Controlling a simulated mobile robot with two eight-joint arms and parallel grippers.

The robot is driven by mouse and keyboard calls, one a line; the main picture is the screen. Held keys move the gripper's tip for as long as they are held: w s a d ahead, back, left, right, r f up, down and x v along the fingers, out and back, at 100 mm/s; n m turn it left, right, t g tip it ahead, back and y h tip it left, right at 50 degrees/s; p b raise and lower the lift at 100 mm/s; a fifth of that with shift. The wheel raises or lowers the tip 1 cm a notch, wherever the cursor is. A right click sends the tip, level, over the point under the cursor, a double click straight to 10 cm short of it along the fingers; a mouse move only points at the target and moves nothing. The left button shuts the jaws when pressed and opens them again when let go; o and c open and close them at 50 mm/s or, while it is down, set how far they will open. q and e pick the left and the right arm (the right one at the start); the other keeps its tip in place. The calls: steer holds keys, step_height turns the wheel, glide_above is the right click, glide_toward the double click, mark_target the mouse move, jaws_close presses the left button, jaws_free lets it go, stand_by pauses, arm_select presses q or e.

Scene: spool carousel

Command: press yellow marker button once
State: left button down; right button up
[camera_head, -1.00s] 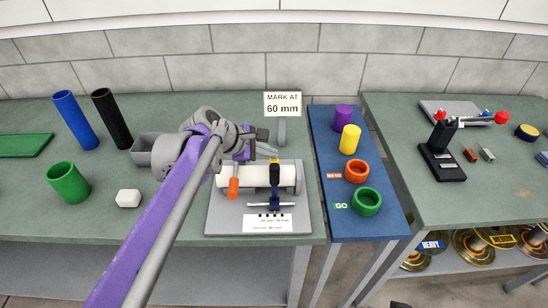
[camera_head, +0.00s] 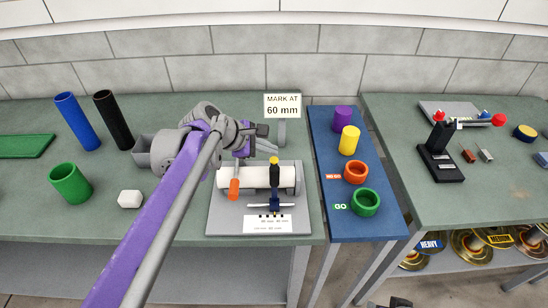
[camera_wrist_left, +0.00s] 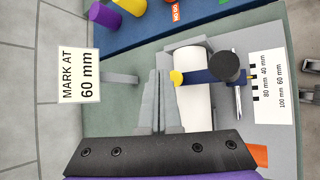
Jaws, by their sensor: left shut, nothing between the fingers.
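The yellow marker button (camera_head: 274,160) tops the dark blue marker arm (camera_head: 275,180) on the grey jig plate (camera_head: 218,215). It also shows in the left wrist view (camera_wrist_left: 177,77). A white tube (camera_head: 257,178) lies across the jig under the marker arm. My left gripper (camera_head: 274,149) is shut and empty. Its fingertips are just behind the button in the head view, and just left of it in the left wrist view. I cannot tell the height gap between them; no press shows. Only a dark bit of what seems my right gripper (camera_head: 390,303) shows at the bottom edge.
A sign (camera_head: 282,105) reading "MARK AT 60 mm" stands behind the jig. An orange part (camera_head: 234,189) is at the tube's left end. A blue board (camera_head: 355,224) with coloured rings and cylinders is to the right.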

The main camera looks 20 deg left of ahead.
arm_select(q)
steer(key=shift+r, duration=0.1)
arm_select(e)
steer(key=shift+r, duration=0.1)
arm_select(q)
step_height(320, 180, up, 5)
steer(key=p, duration=0.3)
arm_select(e)
steer(key=r, duration=0.2)
steer(key=w+r, duration=0.1)
steer(key=shift+w+r, duration=0.15)
steer(key=shift+r, duration=0.25)
arm_select(q)
steer(key=shift+s, duration=0.1)
